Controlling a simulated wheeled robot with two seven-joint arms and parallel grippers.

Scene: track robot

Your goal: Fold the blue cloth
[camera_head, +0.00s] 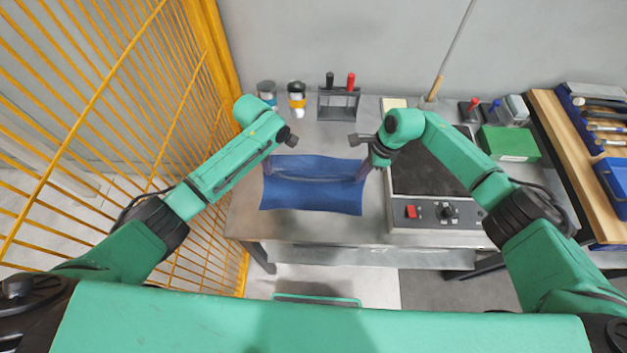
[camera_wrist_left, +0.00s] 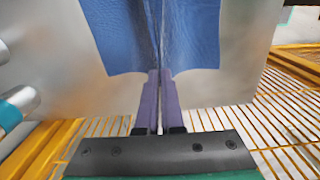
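The blue cloth (camera_head: 312,197) lies on the grey metal table, with a raised crease running across it between my two grippers. My left gripper (camera_head: 268,168) is at the cloth's left edge. In the left wrist view, the purple fingers of my left gripper (camera_wrist_left: 159,78) are close together, pinching a ridge of the blue cloth (camera_wrist_left: 125,35). My right gripper (camera_head: 362,171) is at the cloth's right edge, at the other end of the crease. Its fingers look closed on the cloth, though they are small in the head view.
A black-topped device (camera_head: 428,172) with a red switch stands right of the cloth. A tool rack (camera_head: 338,104) and cans (camera_head: 297,97) stand at the back. A green box (camera_head: 509,143) is at the right. A yellow mesh fence (camera_head: 110,110) borders the left side.

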